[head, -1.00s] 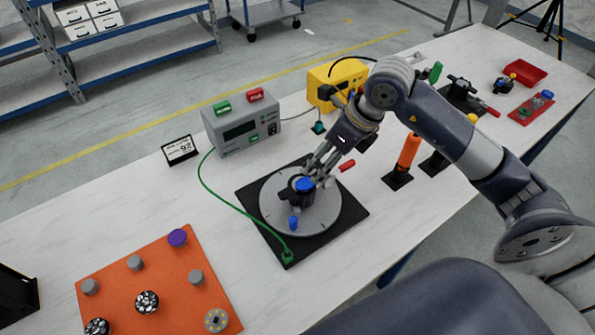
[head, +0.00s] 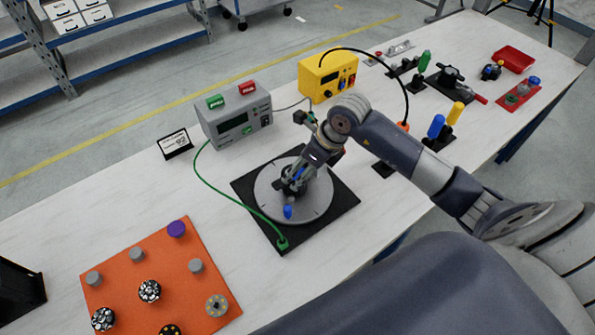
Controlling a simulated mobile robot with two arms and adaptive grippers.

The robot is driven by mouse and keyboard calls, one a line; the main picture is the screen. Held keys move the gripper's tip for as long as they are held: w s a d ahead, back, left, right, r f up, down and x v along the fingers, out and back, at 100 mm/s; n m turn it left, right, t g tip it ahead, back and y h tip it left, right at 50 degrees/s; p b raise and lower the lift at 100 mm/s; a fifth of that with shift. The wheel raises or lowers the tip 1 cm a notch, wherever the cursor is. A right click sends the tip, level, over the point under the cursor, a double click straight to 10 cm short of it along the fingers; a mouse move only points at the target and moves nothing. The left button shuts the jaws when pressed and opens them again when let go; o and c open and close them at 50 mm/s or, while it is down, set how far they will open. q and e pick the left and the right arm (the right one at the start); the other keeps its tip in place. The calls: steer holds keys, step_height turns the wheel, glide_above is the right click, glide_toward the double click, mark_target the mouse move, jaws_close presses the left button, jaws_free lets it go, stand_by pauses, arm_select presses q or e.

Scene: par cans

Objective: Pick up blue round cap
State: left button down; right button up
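A grey round turntable (head: 318,200) sits on a black square base (head: 345,205) in the middle of the table. A black holder (head: 289,186) stands at its centre, where the blue round cap showed earlier; my gripper now covers most of that spot, and I cannot make out the cap clearly. A small blue knob (head: 288,212) shows at the turntable's front edge. My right gripper (head: 295,174) reaches down at the holder from the upper right; its fingertips are too small and overlapped to tell open from shut. My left gripper is not in view.
A grey box (head: 235,124) with green and red buttons and a yellow box (head: 327,76) stand behind the turntable. A green cable (head: 222,186) runs to the base. An orange board (head: 165,280) with several round pieces lies at front left. A blue cylinder (head: 436,126) stands right.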

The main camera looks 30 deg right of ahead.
steer(key=shift+s+f, duration=0.1)
steer(key=c, duration=0.9)
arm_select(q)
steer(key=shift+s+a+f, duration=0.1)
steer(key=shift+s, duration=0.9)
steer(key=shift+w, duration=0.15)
arm_select(e)
steer(key=shift+a, duration=0.1)
steer(key=shift+c, duration=0.2)
